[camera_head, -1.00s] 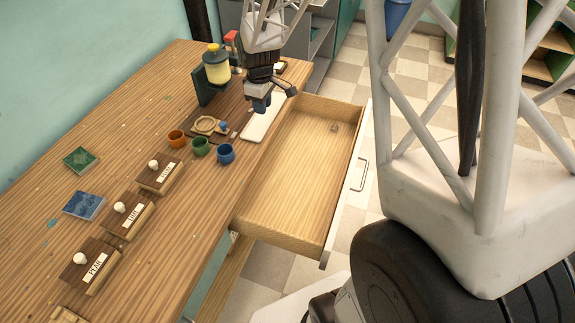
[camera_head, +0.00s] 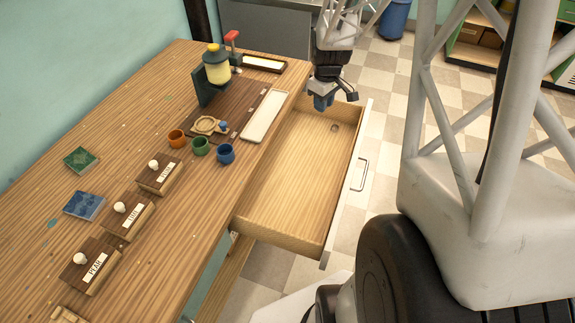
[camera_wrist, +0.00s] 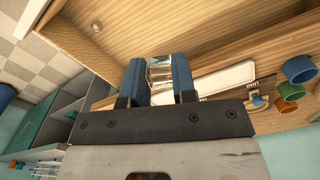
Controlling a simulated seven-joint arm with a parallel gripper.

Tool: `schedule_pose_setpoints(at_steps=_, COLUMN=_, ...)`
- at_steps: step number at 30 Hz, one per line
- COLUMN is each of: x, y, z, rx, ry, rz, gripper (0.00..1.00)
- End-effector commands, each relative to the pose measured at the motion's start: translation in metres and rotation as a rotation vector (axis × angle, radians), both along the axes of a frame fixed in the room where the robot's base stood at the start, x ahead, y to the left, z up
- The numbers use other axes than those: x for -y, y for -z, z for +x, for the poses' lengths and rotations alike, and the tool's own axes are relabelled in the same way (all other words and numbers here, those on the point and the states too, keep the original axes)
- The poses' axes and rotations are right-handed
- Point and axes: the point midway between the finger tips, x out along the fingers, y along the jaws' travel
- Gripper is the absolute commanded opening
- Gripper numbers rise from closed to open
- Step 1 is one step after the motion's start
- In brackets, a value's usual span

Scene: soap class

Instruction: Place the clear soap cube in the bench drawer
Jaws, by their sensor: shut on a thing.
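The clear soap cube (camera_wrist: 159,71) is between the two blue fingers of my gripper (camera_wrist: 161,75) in the wrist view, and the gripper is shut on it. In the head view my gripper (camera_head: 322,103) points down over the far end of the open bench drawer (camera_head: 285,190); the cube cannot be made out there. The drawer is pulled out from the bench, and its wooden floor is bare except for a small round thing (camera_head: 334,127) near the far right corner. The drawer also shows in the wrist view (camera_wrist: 200,22), beyond the fingers.
The bench top (camera_head: 130,190) holds a white tray (camera_head: 265,115), orange, green and blue cups (camera_head: 226,154), a yellow-jar press (camera_head: 217,68) and labelled wooden blocks (camera_head: 127,215). The drawer front (camera_head: 362,172) with its handle stands at the right. The drawer's middle is free.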

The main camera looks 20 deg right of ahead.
Motion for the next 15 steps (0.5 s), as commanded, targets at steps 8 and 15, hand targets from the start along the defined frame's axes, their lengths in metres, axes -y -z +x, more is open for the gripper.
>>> schedule_pose_setpoints(at_steps=8, x=0.005, y=0.048, z=-0.003, rx=-0.004, ry=0.012, rz=0.002, gripper=0.04)
schedule_pose_setpoints(at_steps=15, x=0.004, y=0.106, z=-0.003, rx=-0.005, ry=0.011, rz=0.002, gripper=0.04)
